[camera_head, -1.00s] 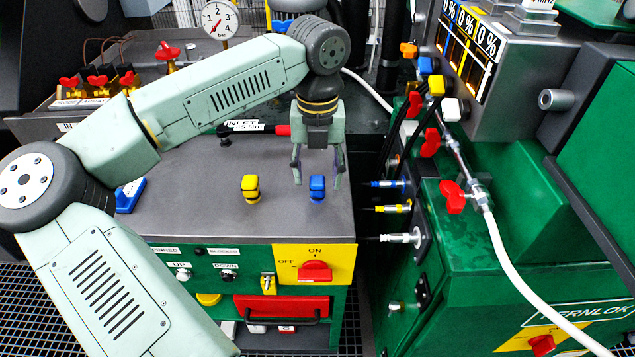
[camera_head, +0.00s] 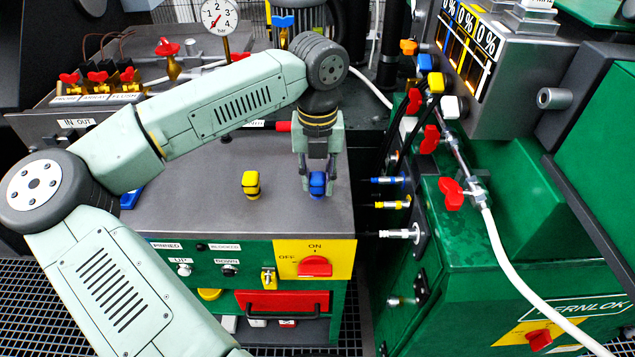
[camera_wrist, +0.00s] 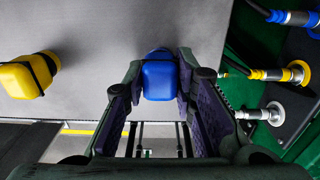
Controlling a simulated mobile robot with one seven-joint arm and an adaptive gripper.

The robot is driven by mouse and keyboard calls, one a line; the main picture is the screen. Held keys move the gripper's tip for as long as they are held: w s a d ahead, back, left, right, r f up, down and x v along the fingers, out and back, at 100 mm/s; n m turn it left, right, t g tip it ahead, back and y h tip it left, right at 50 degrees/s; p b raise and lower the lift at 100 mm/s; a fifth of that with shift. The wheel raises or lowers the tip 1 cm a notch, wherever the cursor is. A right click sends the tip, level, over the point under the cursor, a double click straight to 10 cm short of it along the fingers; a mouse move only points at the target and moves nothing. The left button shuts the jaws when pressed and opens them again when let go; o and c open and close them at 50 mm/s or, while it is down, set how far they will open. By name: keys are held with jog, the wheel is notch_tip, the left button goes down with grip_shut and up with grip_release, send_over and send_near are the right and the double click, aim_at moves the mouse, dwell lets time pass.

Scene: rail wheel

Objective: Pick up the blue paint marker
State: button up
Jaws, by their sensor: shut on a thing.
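The blue paint marker (camera_head: 317,184) stands on the grey top of the green cabinet, near its right front. It also shows in the wrist view (camera_wrist: 159,76), between the two fingers. My gripper (camera_head: 318,180) points down over it and is shut on it, one finger on each side. In the wrist view my gripper (camera_wrist: 160,88) has its fingertips beside the blue body. The marker's lower end is hidden, so I cannot tell whether it touches the surface.
A yellow marker (camera_head: 252,184) stands to the left on the same grey top (camera_head: 200,210). On the right, blue, yellow and white connectors (camera_head: 392,206) stick out from a green machine. A white hose (camera_head: 505,250) runs down it. A pressure gauge (camera_head: 219,16) stands at the back.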

aim_at(313, 179)
grip_shut()
jog(key=shift+r+b, duration=0.3)
jog(key=shift+r, duration=0.15)
jog(key=shift+s+a+r+b, duration=0.2)
jog(key=shift+r+b, duration=0.15)
jog(key=shift+r, duration=0.25)
jog(key=shift+s+a+r+b, duration=0.2)
jog(key=shift+r+b, duration=0.15)
jog(key=shift+r, duration=0.25)
jog(key=s+a+r+b, duration=0.1)
jog(key=s+a+b, duration=0.2)
jog(key=s+a, duration=0.7)
jog(key=shift+s+r+b, duration=0.3)
jog(key=shift+s+r, duration=0.05)
jog(key=shift+s, duration=0.05)
jog(key=shift+o, duration=1.6)
grip_release()
jog(key=shift+a, duration=0.1)
jog(key=c, duration=0.5)
jog(key=shift+c, duration=0.2)
